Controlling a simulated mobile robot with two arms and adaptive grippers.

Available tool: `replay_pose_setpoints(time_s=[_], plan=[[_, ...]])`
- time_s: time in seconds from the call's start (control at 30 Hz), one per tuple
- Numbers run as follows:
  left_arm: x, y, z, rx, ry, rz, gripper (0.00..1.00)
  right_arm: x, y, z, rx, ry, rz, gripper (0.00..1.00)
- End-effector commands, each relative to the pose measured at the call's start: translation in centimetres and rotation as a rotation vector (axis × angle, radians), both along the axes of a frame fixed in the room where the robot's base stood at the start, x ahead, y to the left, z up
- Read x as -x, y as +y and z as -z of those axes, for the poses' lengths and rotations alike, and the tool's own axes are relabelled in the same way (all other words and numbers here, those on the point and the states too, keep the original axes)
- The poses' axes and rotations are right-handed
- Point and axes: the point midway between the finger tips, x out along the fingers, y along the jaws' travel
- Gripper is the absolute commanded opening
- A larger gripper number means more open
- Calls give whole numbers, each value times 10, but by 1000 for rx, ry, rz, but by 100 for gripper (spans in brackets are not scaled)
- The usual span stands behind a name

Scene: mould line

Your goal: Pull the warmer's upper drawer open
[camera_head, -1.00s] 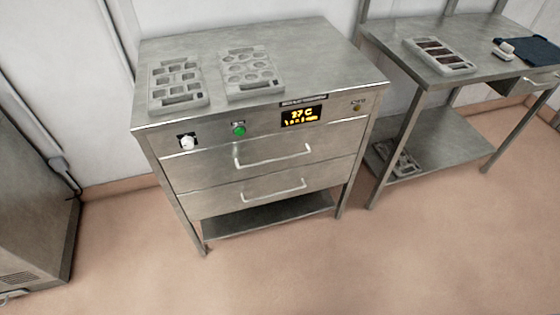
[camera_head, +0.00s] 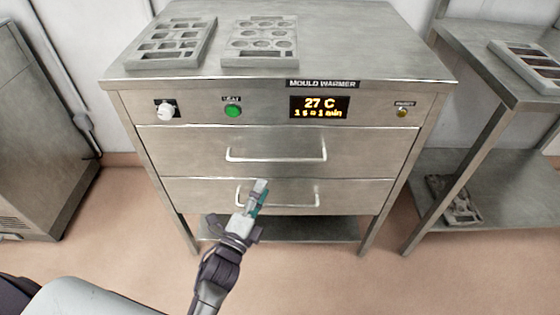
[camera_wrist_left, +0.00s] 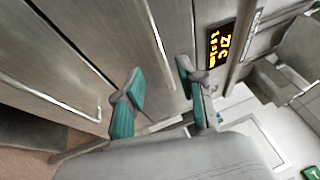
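The mould warmer (camera_head: 222,88) is a steel cabinet with two drawers. Its upper drawer (camera_head: 370,148) is shut, and its bar handle (camera_head: 290,160) shows in full. In the head view my left gripper (camera_head: 258,190) is just below that handle, overlapping the lower drawer's handle (camera_head: 300,206). In the left wrist view the two teal-padded fingers of my left gripper (camera_wrist_left: 160,92) stand apart with nothing between the pads. The upper handle (camera_wrist_left: 157,38) runs just beyond the fingertips, apart from them. The lower handle (camera_wrist_left: 55,98) is at the left. My right gripper is out of view.
Two grey moulds (camera_head: 172,44) (camera_head: 262,42) lie on the warmer's top. A steel table (camera_head: 478,50) with a filled mould (camera_head: 530,62) stands at the right; another mould (camera_head: 455,200) lies on its lower shelf. A steel cabinet (camera_head: 30,140) stands at the left. Floor in front is clear.

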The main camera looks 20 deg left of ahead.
Motion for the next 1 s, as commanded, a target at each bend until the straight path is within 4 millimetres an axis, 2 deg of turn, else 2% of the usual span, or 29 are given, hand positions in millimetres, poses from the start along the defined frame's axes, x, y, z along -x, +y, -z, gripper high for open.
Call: replay_pose_setpoints(time_s=[0.03, 0.2, 0.43, 0.6, 0.9, 1.0], plan=[[-13, -2, -4, 0, -4, 1, 39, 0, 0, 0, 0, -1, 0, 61], [-49, -6, -10, 2, -3, 2, 39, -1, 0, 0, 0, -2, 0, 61], [-85, -11, -15, 4, 1, 1, 39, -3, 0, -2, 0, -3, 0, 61], [-97, -12, -17, 4, 1, 1, 39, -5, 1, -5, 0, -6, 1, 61], [-99, -12, -18, 4, 2, 1, 39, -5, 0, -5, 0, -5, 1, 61], [-99, -12, -17, 4, 2, 1, 24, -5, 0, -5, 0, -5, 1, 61]])
